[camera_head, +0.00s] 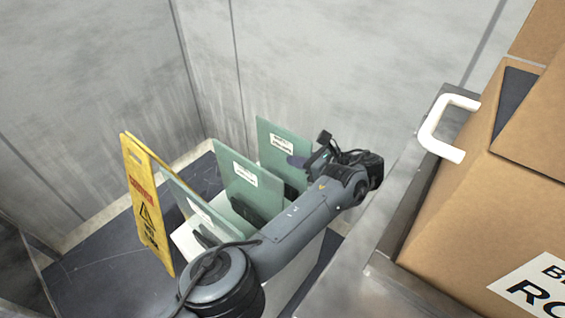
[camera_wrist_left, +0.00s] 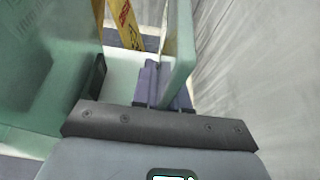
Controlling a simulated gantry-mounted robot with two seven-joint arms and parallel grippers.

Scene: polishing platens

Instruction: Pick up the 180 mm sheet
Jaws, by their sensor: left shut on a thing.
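Several pale green sheets stand upright in a row on a white base (camera_head: 185,240), each with a white label too small to read. My left gripper (camera_head: 300,161) is shut on the far right sheet (camera_head: 275,145), gripping it near its right edge. In the left wrist view my left gripper's fingers (camera_wrist_left: 163,85) close on the edge of that sheet (camera_wrist_left: 181,45). The middle sheet (camera_head: 235,172) stands apart from it and fills the left of the wrist view (camera_wrist_left: 45,65). The near sheet (camera_head: 190,200) is partly hidden by my left arm. My right gripper is out of view.
A yellow warning sign (camera_head: 145,195) stands just left of the sheets. Dark holders (camera_head: 240,212) sit at the sheets' feet. Grey walls (camera_head: 290,60) close in behind. At right are cardboard boxes (camera_head: 470,205), a white handle (camera_head: 432,130) and a metal ledge (camera_head: 345,288).

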